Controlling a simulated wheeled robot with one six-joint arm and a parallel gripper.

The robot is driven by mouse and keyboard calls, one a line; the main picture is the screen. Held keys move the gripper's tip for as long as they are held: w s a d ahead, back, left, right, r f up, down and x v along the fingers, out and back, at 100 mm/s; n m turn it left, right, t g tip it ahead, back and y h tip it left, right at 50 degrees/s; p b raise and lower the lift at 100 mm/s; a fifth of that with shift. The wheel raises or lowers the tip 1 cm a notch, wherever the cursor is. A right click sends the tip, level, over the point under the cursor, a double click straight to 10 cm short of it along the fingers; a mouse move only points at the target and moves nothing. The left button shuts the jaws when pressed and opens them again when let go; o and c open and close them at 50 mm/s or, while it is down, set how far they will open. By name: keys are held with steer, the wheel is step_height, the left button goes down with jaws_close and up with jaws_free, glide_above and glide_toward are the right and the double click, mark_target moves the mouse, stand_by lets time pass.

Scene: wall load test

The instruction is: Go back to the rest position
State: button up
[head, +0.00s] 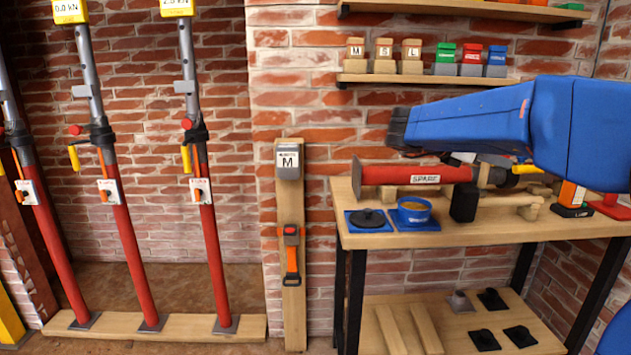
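My blue arm reaches in from the right edge, in front of the wall and above the workbench (470,236). Its dark end, my gripper (398,129), points left and stands apart from the wooden post on the wall. The fingers are seen from the side and blend together, so I cannot tell whether they are open or shut. No held object is visible at the tip.
A red prop marked SPARE (425,180) lies on the bench, with a blue tin (414,212) before it. Red props (212,250) stand on a timber sill at left. A shelf (425,79) holds small blocks.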

steer(key=w+a+r+n+t+y, duration=0.2)
steer(key=a+r+n+t, duration=0.15)
steer(key=n+t, duration=0.4)
steer(key=w+a+r+n+t+y, duration=0.2)
steer(key=r+n+t, duration=0.25)
steer(key=n, duration=0.55)
steer(key=s+a+f+n+t+y, duration=0.1)
steer(key=s+a+f+n+y, duration=0.4)
steer(key=n, duration=0.4)
steer(key=s+a+f+n+y, duration=0.3)
steer(key=a+n+y, duration=0.35)
steer(key=n, duration=0.25)
steer(key=s+f+n+g, duration=0.8)
steer(key=s+f+n, duration=0.5)
steer(key=s+f, duration=0.7)
steer(key=shift+a+f, duration=0.4)
steer(key=shift+f, duration=0.25)
steer(key=shift+o, duration=1.3)
steer(key=s+d+f+n+g+h, duration=0.1)
steer(key=s+d+f+n+g, duration=0.1)
steer(key=s+f, duration=0.3)
steer(key=s+d+n, duration=0.1)
steer(key=s, duration=0.2)
steer(key=shift+s+d+f+g, duration=0.25)
steer(key=shift+f+g, duration=0.15)
steer(key=shift+s+d+f, duration=0.1)
steer(key=shift+s, duration=0.1)
steer(key=shift+c, duration=0.6)
